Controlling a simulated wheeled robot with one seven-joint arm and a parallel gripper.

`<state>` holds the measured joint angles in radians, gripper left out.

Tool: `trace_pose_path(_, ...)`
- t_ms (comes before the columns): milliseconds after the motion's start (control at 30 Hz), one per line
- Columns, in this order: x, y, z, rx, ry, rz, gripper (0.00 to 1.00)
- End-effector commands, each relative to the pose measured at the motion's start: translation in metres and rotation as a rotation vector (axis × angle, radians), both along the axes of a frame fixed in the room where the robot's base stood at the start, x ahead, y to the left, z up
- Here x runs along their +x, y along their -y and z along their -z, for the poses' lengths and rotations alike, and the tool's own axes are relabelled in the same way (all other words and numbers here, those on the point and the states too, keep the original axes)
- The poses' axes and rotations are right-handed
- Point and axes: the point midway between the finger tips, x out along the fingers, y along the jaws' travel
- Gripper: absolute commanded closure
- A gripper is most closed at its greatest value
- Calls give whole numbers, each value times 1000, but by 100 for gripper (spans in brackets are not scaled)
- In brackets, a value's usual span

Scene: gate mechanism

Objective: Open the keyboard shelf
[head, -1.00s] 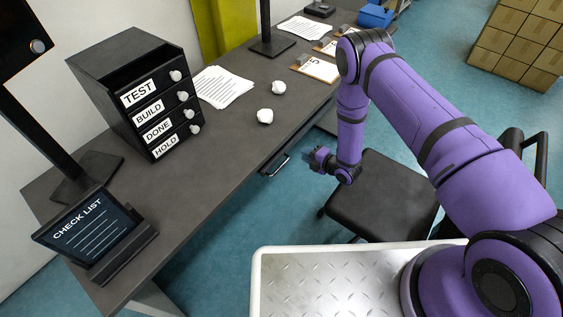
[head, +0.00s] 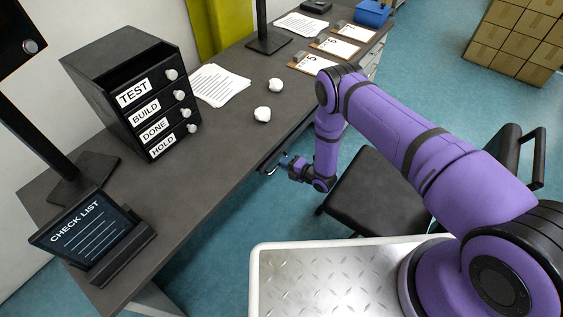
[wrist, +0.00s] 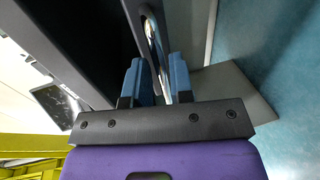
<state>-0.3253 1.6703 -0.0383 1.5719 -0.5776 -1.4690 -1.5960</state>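The keyboard shelf (head: 266,158) is a dark, thin piece under the desk's front edge, mostly hidden by the desktop. Its shiny metal handle (head: 271,169) sticks out at the front; it also shows in the wrist view (wrist: 153,38) as a long bar along the dark edge. My gripper (head: 284,163) is at the handle. In the wrist view my gripper's blue fingers (wrist: 160,78) stand apart, one on each side of the bar. The gripper looks open around the handle; firm contact does not show.
A black chair (head: 375,195) stands right of my gripper, close to my arm. The desk (head: 205,180) carries a drawer unit (head: 140,100), papers (head: 218,85), crumpled balls (head: 262,114) and a check list tablet (head: 85,232). Boxes (head: 515,45) stand at the far right.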

Motion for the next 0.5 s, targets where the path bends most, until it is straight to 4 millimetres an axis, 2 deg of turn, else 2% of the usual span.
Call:
trace_pose_path(200, 11, -14, 4, -1, 0, 0, 78)
trace_pose_path(500, 13, -16, 4, -1, 0, 0, 78)
